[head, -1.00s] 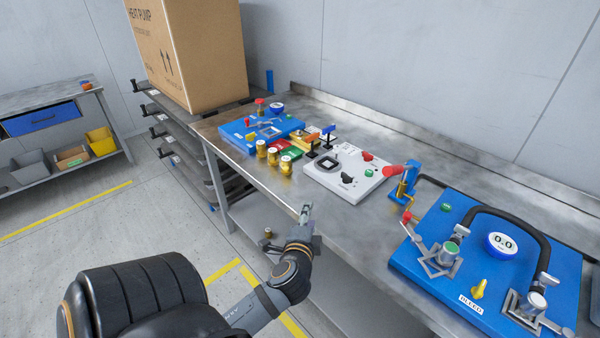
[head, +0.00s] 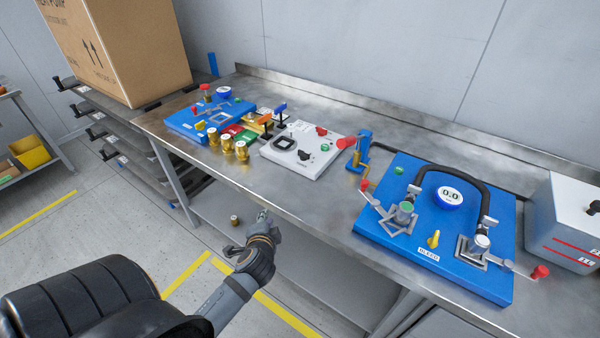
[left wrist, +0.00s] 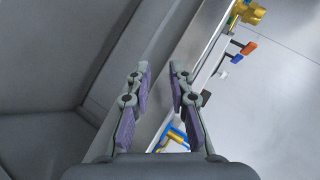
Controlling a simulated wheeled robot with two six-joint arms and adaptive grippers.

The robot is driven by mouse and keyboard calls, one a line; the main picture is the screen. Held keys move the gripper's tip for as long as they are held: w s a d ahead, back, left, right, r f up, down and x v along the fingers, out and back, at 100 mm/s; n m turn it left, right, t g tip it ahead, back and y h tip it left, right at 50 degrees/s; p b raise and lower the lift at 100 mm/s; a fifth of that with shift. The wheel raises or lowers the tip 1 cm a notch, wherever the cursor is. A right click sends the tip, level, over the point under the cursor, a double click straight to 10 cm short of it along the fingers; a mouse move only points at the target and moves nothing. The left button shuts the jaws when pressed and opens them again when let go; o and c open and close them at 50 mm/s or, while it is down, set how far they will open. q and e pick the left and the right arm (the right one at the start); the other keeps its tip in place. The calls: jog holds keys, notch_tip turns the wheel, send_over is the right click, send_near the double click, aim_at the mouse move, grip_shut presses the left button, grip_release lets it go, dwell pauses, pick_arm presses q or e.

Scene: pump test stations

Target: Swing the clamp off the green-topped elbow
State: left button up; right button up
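The green-topped elbow (head: 406,207) stands on the left part of the large blue board (head: 472,284) in the head view. A clamp (head: 378,205) with a red-tipped handle sits around its base, the handle pointing to the upper left. A black hose (head: 452,166) arches from this elbow to a white-topped elbow (head: 481,243) on the right. My left gripper (head: 264,215) is in front of the bench edge, well left of the board and touching nothing. In the left wrist view its two fingers (left wrist: 159,85) are apart with nothing between them. My right gripper is not in view.
The board also carries a gauge (head: 450,197) and a yellow bleed lever (head: 434,240). A blue hand pump (head: 361,152) stands behind its left corner. A white panel (head: 304,150) and brass fittings (head: 228,147) lie farther left. A white box (head: 566,225) stands at right.

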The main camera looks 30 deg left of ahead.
pick_arm(q)
jog(key=shift+d+r+p, duration=0.15)
jog(key=shift+r+p, duration=0.1)
jog(key=shift+p, duration=0.15)
jog(key=shift+c, duration=1.2)
jog(key=d+r+n+p, duration=0.1)
jog(key=n+p, duration=0.1)
jog(key=d+r+n+h+p, duration=0.2)
jog(key=n+p, duration=0.1)
jog(key=shift+s+d+n+p, duration=0.2)
jog(key=shift+s+n+p, duration=0.1)
grip_shut()
jog(key=w+d+r+n+t+h+p, duration=0.1)
jog(key=d+r+n+t+h+p, duration=0.25)
jog(key=d+n, duration=0.45)
jog(key=w+d+r+n+t+h+p, duration=0.2)
jog(key=d+r+n+t, duration=0.15)
jog(key=n, duration=0.85)
jog(key=shift+t, duration=0.3)
jog(key=w, duration=0.9)
jog(key=shift+d+f, duration=0.35)
jog(key=shift+d, duration=0.05)
jog(key=w+d, duration=0.2)
jog(key=shift+w+d, duration=0.1)
jog(key=shift+w, duration=0.3)
jog(key=shift+w+d, duration=0.3)
jog(key=shift+d, duration=0.1)
